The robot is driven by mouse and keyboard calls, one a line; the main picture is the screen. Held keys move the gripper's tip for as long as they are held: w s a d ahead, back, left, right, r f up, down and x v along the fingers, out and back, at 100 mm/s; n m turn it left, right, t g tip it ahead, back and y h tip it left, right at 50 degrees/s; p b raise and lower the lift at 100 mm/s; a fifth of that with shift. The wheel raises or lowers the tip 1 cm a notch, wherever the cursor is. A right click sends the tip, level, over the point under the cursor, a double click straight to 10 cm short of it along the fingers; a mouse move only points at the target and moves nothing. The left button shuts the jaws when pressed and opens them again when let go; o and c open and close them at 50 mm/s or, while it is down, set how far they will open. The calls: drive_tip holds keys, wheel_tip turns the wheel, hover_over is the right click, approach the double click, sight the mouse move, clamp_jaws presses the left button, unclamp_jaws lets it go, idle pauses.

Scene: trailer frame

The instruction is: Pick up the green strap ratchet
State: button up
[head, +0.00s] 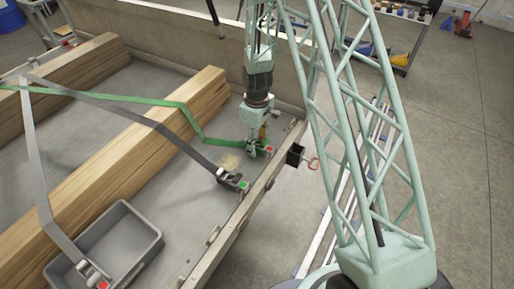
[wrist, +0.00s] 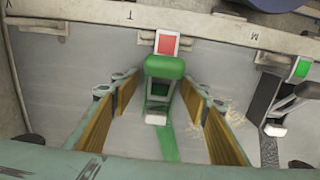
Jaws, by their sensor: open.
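The green strap ratchet (wrist: 164,70) lies near the trailer's side rail in the wrist view, with a red tag at its top and its green strap (wrist: 168,140) running toward the bottom of the picture. My gripper (wrist: 160,108) is open, with one yellow-padded finger on each side of the ratchet; I cannot tell whether they touch it. In the head view my gripper (head: 256,143) is low over the trailer bed at the rail, and it partly hides the ratchet (head: 266,150). The green strap (head: 150,101) runs left over the wooden beams.
A grey strap's ratchet (head: 232,181) with a green tag sits close by; it also shows in the wrist view (wrist: 282,103). A grey bin (head: 150,244) and wooden beams (head: 110,157) stand on the bed. The side rail (head: 226,232) borders it.

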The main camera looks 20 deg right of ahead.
idle(0.5)
drive_tip(key=c, duration=1.1)
drive_tip(key=shift+r, duration=0.1)
drive_tip(key=shift+r+p, duration=0.8)
drive_tip(key=shift+r, duration=4.15)
